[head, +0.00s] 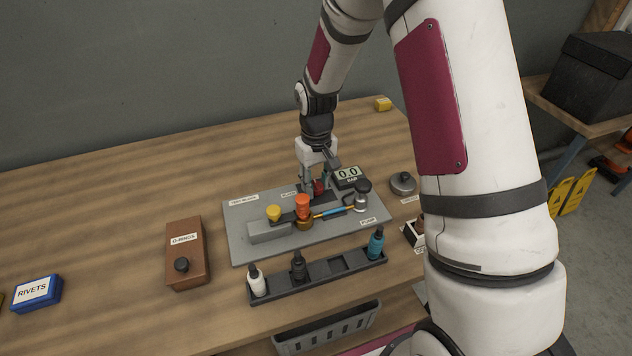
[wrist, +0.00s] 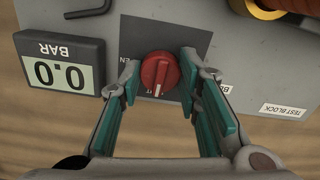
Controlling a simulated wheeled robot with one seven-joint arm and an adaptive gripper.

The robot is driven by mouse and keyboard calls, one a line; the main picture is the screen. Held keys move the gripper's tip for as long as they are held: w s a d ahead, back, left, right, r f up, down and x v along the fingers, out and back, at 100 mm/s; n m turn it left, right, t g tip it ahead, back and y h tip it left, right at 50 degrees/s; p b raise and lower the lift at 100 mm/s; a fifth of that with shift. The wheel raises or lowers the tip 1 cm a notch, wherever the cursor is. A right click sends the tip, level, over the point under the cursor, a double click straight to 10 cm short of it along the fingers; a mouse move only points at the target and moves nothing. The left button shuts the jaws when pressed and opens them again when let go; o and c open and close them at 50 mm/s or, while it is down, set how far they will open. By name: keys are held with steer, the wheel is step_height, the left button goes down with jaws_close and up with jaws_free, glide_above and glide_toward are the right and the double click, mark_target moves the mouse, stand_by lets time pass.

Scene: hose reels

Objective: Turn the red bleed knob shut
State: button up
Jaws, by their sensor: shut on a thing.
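The red bleed knob (wrist: 160,72) sits on a dark plate between my fingertips in the wrist view. Its white pointer line points toward the bottom of that view. Lettering beside it is partly hidden. My gripper (wrist: 159,76) is shut on the knob, with a teal-padded finger on each side. In the head view, my gripper (head: 313,190) reaches down to the back of the grey test board, and the red knob (head: 319,187) shows beside its fingers. The gauge (head: 347,176) beside it reads 0.0 BAR; it also shows upside down in the wrist view (wrist: 55,72).
The grey test board (head: 240,235) carries yellow and orange knobs and a hose fitting. A dark rack (head: 330,270) with several bottles stands in front. A brown O-rings box (head: 187,255) and blue rivets box (head: 38,292) are left. A round grey item (head: 403,183) lies right.

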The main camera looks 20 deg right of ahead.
mark_target(316, 183)
stand_by(0.4)
steer(key=o, duration=1.1)
steer(key=shift+o, duration=0.2)
step_height(316, 183, up, 12)
steer(key=shift+r, duration=0.1)
steer(key=s+r+m+t, duration=0.1)
steer(key=s+r+t, duration=0.3)
steer(key=s+r, duration=1.3)
steer(key=s+m+t, duration=0.1)
steer(key=s, duration=0.8)
steer(key=shift+s+f, duration=0.15)
steer(key=shift+s, duration=0.15)
